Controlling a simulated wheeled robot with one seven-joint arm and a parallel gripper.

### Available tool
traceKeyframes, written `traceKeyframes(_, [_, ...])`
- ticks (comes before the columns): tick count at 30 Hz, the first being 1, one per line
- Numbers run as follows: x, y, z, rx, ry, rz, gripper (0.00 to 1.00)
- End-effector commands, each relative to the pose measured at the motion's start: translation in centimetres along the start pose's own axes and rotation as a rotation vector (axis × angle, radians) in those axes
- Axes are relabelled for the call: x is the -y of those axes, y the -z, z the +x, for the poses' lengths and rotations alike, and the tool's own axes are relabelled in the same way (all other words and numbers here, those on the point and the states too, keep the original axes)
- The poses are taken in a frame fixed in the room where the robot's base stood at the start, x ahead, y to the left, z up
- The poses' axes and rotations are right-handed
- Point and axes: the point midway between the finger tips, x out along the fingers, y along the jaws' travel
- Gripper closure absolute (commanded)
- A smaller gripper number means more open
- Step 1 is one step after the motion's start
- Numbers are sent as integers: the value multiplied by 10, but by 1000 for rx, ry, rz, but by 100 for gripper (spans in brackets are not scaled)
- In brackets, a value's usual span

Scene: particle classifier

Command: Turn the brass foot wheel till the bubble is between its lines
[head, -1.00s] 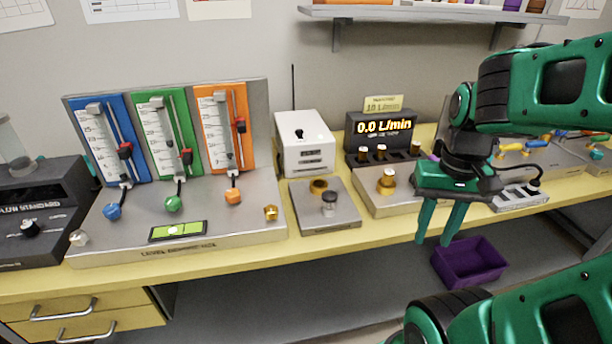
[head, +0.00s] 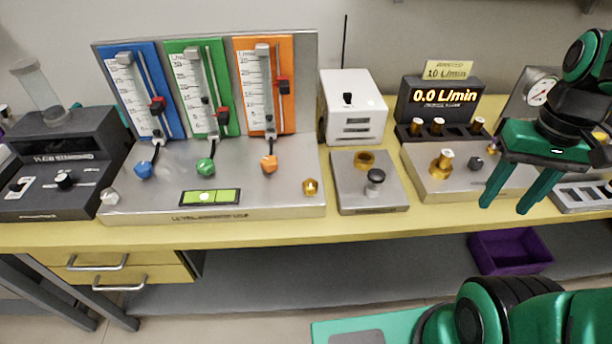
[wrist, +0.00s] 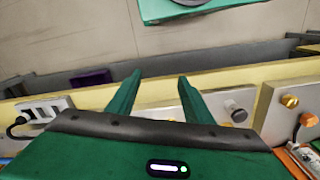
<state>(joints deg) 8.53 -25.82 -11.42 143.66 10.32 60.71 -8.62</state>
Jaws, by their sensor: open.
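The brass foot wheel (head: 310,188) is a small faceted brass knob at the front right corner of the grey flowmeter base (head: 250,205). In the wrist view it shows at the right (wrist: 290,101). The level vial (head: 210,197) is a yellow-green strip in a dark frame on the base's front. A pale bubble shows in it near the middle; its exact place against the lines is too small to tell. My gripper (head: 506,206) is open and empty, well to the right of the wheel, fingers pointing down. Its fingers also show in the wrist view (wrist: 160,78).
A plate with a grey knob (head: 375,182) and a white box (head: 352,107) stand right of the base. Beyond are a brass valve (head: 441,164) and a 0.0 L/min display (head: 440,97). A purple bin (head: 510,252) sits below the yellow bench.

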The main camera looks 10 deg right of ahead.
Motion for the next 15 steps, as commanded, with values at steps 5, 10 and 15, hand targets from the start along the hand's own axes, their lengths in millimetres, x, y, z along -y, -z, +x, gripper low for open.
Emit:
traceKeyframes(5, [80, 56, -18, -1, -22, -508, 54])
traceKeyframes(10, [189, 81, -29, -4, -27, -1046, 54])
traceKeyframes(15, [291, 72, -30, -3, -17, -1500, 54])
